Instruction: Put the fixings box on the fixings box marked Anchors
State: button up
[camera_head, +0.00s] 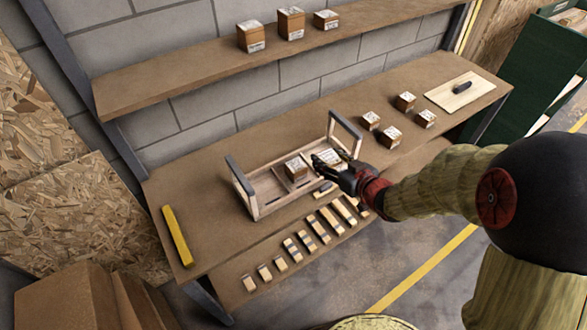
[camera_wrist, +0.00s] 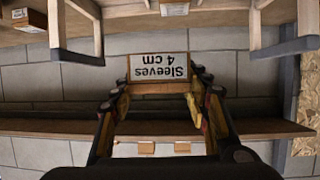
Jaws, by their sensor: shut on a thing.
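My gripper (camera_head: 332,160) is shut on a small brown fixings box whose white label reads "Sleeves 4 cm" in the wrist view (camera_wrist: 158,72); the wrist picture appears upside down. In the head view this held box (camera_head: 327,156) is over the right part of the wooden carrier (camera_head: 262,208); I cannot tell if it touches it. Another fixings box (camera_head: 295,169) sits in the carrier, just left of the held box. Several fixings boxes stand on the bench to the right, one of them here (camera_head: 405,101). Their labels are too small to read, so I cannot tell which is Anchors.
The carrier's two upright handle frames (camera_head: 344,133) stand on either side of the held box. Three boxes sit on the wall shelf (camera_head: 180,80). A yellow level (camera_head: 177,236), several small blocks (camera_head: 292,250) and a board with a dark handle (camera_head: 460,91) lie around. Bench between carrier and right boxes is clear.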

jog(key=shift+s+r+n+y, duration=0.2)
jog(key=shift+r+n+y, duration=0.15)
jog(key=shift+r, duration=0.45)
jog(key=shift+w+a+b, duration=0.1)
jog(key=shift+a+b, duration=0.15)
jog(key=shift+b, duration=0.05)
jog(key=s+a+f+b+x, duration=0.1)
jog(key=b+x, duration=0.2)
jog(key=x, duration=0.6)
jog(key=b, duration=0.2)
send_over(296, 165)
jog(key=f, duration=0.4)
jog(key=shift+s+d+f, duration=0.15)
jog(key=shift+s+d, duration=0.15)
jog(key=shift+s, duration=0.05)
jog(key=shift+w+a+f+b, duration=0.15)
jog(key=shift+w+f+b, duration=0.05)
jog(key=shift+f+b, duration=0.1)
jog(key=shift+w+a+f+b, duration=0.1)
jog(key=shift+f+b, duration=0.4)
jog(key=shift+f, duration=0.4)
jog(key=shift+w+a+f+b, duration=0.1)
jog(key=shift+f+b, duration=0.4)
jog(key=shift+f, duration=0.35)
jog(key=shift+f, duration=0.15)
jog(key=o, duration=1.2)
